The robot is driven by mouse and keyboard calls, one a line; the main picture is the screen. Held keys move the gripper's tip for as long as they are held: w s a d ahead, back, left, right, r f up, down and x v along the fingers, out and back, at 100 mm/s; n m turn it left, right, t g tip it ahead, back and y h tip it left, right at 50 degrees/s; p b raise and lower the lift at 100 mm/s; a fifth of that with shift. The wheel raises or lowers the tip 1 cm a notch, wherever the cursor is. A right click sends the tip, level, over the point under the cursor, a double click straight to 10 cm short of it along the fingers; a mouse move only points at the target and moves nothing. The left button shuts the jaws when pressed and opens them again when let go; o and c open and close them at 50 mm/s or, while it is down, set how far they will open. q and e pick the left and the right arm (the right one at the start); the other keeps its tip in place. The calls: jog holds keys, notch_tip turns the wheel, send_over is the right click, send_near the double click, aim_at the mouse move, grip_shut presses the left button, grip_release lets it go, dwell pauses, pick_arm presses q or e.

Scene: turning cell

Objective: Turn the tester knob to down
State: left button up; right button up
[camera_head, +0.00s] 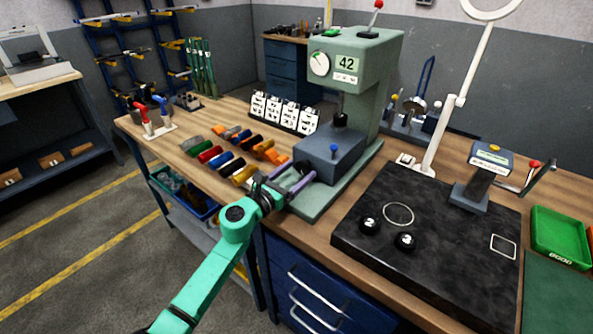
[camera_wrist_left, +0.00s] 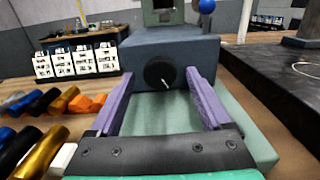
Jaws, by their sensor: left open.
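The green tester (camera_head: 385,70) stands on the bench with a "42" display and a blue-grey block (camera_head: 333,152) at its foot. In the left wrist view a round black knob (camera_wrist_left: 157,73) is on the block's front face, with a short white pointer mark toward its lower right. My left gripper (camera_head: 296,180) is open, its purple fingers reaching toward the block. In the left wrist view the fingers (camera_wrist_left: 162,76) stand on either side of the knob, with gaps visible. Whether the tips reach past the knob's face is unclear. My right gripper is not in view.
Coloured cylinders (camera_head: 221,160) lie left of my left gripper, before a row of white cards (camera_head: 283,113). A black slab (camera_head: 440,240) with two black knobs is to the right, with a lamp arm (camera_head: 452,110) behind it. A green tray (camera_head: 561,235) sits far right.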

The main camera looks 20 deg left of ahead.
pick_arm(q)
grip_shut()
